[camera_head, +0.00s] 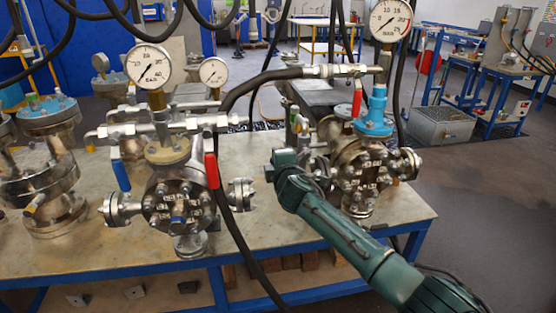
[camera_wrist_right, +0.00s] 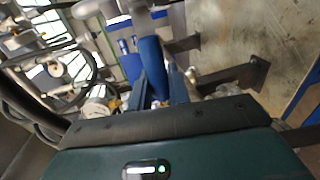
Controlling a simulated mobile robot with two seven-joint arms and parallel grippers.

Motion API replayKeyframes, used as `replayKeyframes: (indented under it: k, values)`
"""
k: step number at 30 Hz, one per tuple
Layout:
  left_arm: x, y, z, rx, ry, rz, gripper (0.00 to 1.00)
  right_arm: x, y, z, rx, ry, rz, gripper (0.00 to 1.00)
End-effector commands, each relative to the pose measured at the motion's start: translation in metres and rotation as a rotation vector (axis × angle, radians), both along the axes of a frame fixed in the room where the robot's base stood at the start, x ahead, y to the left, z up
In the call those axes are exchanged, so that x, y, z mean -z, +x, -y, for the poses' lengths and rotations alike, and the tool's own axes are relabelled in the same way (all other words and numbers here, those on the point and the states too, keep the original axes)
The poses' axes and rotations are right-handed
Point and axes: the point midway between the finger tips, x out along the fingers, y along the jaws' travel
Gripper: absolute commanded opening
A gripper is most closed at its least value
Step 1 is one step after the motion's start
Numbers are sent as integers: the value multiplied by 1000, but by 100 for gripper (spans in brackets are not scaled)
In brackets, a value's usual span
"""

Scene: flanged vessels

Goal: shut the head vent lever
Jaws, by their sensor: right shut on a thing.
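The left vessel (camera_head: 178,198) has a blue lever (camera_head: 120,168) and a red lever (camera_head: 211,170), both hanging down. The right vessel (camera_head: 362,175) has a blue cap fitting (camera_head: 375,118) and an upright red lever (camera_head: 357,97). My right arm reaches to the left side of the right vessel; its jaws are hidden in the head view. In the wrist view my right gripper (camera_wrist_right: 162,82) is shut on a blue lever (camera_wrist_right: 152,58). Which lever is the head vent lever is not marked. My left gripper is out of view.
Pressure gauges (camera_head: 149,66) rise above the vessels. A black hose (camera_head: 262,80) arches between them, and another hangs down in front of the bench (camera_head: 275,236). More vessels (camera_head: 45,150) crowd the left side.

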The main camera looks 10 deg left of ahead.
Motion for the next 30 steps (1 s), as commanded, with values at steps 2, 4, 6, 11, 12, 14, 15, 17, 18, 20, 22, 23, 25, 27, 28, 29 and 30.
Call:
replayKeyframes:
  k: [2, 4, 6, 11, 12, 14, 15, 17, 18, 20, 22, 23, 25, 27, 28, 29, 30]
  values:
    - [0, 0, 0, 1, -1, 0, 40, 2, 0, 1, 3, -8, -1, 0]
    - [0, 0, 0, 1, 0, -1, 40, 3, 0, 1, 3, -8, -1, 0]
    - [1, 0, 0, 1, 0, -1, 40, 3, 0, 1, 3, -9, -2, 0]
    - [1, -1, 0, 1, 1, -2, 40, 3, 0, 1, 3, -8, -3, 26]
    - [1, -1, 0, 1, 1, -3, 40, 2, 0, 1, 3, -7, -2, 30]
    - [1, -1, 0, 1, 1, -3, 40, 2, 0, 1, 2, -6, -2, 35]
    - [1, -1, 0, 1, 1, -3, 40, 2, 0, 1, 2, -5, -1, 38]
    - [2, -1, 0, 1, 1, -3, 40, 2, 0, 1, 2, -5, -1, 38]
    - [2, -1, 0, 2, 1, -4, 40, 1, 0, 1, 1, -4, -2, 38]
    - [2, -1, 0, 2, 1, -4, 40, 1, 0, 1, 1, -4, -1, 38]
    - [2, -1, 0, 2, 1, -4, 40, 1, 0, 1, 1, -4, -1, 38]
    - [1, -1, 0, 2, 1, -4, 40, 1, 0, 1, 1, -4, -1, 38]
    - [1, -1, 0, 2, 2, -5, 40, 0, -2, 1, 1, -2, 0, 38]
    - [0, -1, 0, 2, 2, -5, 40, -1, -5, 2, 1, -2, 0, 38]
    - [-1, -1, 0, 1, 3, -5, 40, -2, -7, 3, 2, -3, 0, 38]
    - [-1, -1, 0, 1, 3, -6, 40, -2, -10, 4, 2, -3, 0, 38]
    - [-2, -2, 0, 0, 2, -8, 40, -2, -14, 5, 1, -2, 0, 38]
